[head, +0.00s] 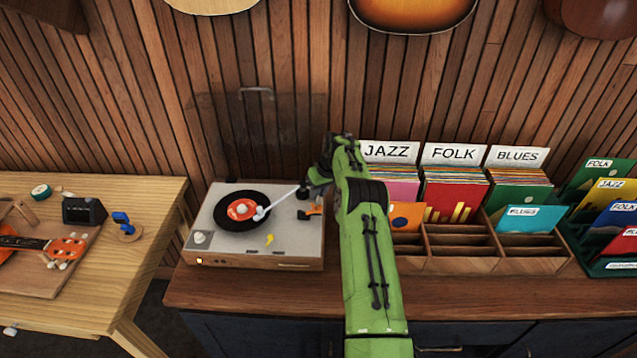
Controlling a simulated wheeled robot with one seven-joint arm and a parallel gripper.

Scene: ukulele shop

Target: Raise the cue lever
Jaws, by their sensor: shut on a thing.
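The record player (215,240) stands on the counter with a black record (242,210) with an orange label on its platter. The pale tonearm (280,204) reaches from its dark pivot (303,190) at the back right to over the record. Whether its tip touches the record is too small to tell. The cue lever (314,211), a small orange handle, is at the player's right side, beside the pivot. My gripper (318,192) comes down over this right edge and is shut on the lever. The wrist and arm partly hide the fingers and the contact.
A clear lid (255,125) stands raised behind the player. Right of my arm is a wooden record crate (465,263) with JAZZ, FOLK and BLUES dividers. A wooden workbench (70,310) with a ukulele (50,245) is on the left. Instruments hang above.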

